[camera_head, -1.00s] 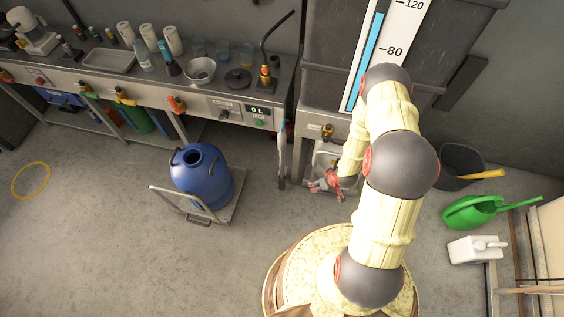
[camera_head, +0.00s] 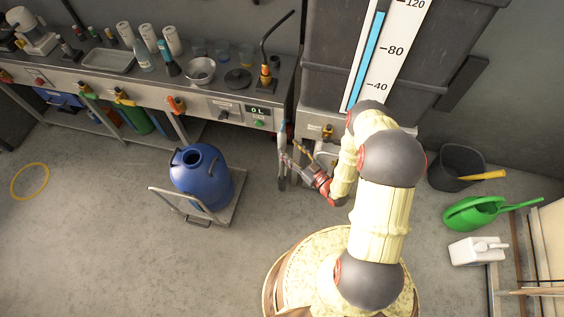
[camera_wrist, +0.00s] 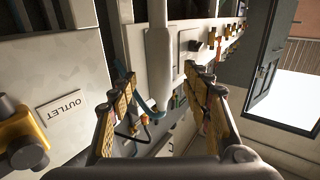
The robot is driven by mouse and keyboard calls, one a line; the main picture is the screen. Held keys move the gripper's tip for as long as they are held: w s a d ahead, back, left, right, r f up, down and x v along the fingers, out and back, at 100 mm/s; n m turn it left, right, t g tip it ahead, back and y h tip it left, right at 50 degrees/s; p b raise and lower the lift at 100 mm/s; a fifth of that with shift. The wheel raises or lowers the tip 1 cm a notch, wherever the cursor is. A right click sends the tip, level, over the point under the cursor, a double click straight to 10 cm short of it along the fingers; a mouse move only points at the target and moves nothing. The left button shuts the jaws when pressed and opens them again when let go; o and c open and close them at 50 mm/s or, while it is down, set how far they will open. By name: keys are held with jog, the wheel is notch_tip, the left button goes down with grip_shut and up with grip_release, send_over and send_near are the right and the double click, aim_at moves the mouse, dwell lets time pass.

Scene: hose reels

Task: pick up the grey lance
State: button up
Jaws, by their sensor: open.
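The grey lance (camera_head: 282,170) hangs upright at the right end of the steel bench. In the wrist view the lance (camera_wrist: 160,50) is a thick pale grey rod running down from the top edge between my fingers. My gripper (camera_head: 294,156) is just right of the lance in the head view. In the wrist view my gripper (camera_wrist: 161,82) is open, with one padded finger on each side of the rod. Gaps show on both sides, and I see no contact. A blue hose (camera_wrist: 150,108) curves near the lance's lower end in that view.
The steel bench (camera_head: 222,98) and the tall dark tank (camera_head: 325,65) stand close behind my gripper. A yellow valve (camera_wrist: 22,138) and an OUTLET label (camera_wrist: 61,108) are at the left of the wrist view. A blue drum (camera_head: 203,180) stands on a trolley to the left.

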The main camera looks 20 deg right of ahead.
aim_at(285, 144)
jog(key=b+x, duration=0.1)
jog(key=x, duration=0.4)
jog(key=shift+w+a+b, duration=0.15)
jog(key=shift+w+b, duration=0.2)
jog(key=shift+b, duration=0.05)
jog(key=c, duration=0.3)
grip_shut()
dwell(0.6)
